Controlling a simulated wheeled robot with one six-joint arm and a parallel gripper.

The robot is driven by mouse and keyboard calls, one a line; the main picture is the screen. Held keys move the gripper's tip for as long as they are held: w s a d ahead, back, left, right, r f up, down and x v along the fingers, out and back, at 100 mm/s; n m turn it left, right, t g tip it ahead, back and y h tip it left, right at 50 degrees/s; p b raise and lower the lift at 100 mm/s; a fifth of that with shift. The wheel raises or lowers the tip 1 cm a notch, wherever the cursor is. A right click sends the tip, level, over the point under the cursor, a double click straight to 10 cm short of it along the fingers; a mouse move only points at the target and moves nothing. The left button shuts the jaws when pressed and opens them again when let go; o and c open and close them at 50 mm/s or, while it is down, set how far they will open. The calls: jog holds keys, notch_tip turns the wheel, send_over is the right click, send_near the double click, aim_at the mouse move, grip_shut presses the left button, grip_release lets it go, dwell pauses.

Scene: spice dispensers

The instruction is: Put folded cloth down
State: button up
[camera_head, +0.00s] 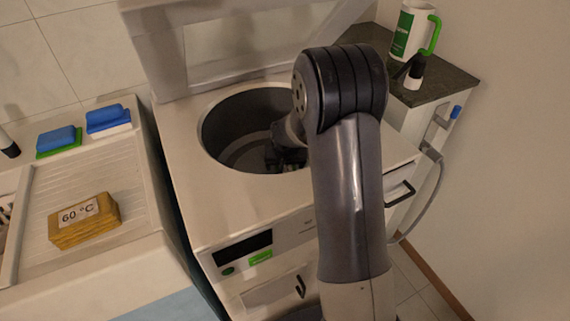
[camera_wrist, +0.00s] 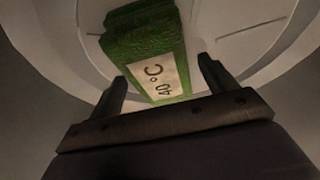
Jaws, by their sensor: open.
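The folded cloth (camera_wrist: 150,55) is green with a white label reading 40 °C. In the wrist view it lies inside the round drum (camera_wrist: 285,40), in front of my gripper. My gripper (camera_wrist: 165,80) is open, with one finger on each side of the cloth's near end. Gaps show between the fingers and the cloth. In the head view my arm reaches down into the drum of the top-loading machine (camera_head: 195,200), and my gripper (camera_head: 285,160) is partly hidden there. The green cloth cannot be made out in the head view.
A yellow folded cloth (camera_head: 84,220) labelled 60 °C lies on the left counter. Blue-topped sponges (camera_head: 60,139) sit behind it. The raised lid (camera_head: 225,50) stands behind the drum opening. A white and green jug (camera_head: 411,32) and a small dark-topped bottle (camera_head: 414,73) stand at the back right.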

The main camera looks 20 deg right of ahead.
jog(key=shift+r+p, duration=0.3)
jog(key=shift+r, duration=0.15)
jog(key=p+v, duration=0.1)
jog(key=v, duration=1.1)
jog(key=shift+w, duration=0.1)
jog(key=b+x, duration=0.1)
jog(key=x, duration=1.1)
jog(key=shift+f, duration=0.25)
jog(key=shift+f+b, duration=0.3)
jog(key=shift+b, duration=0.25)
jog(key=shift+r, duration=0.25)
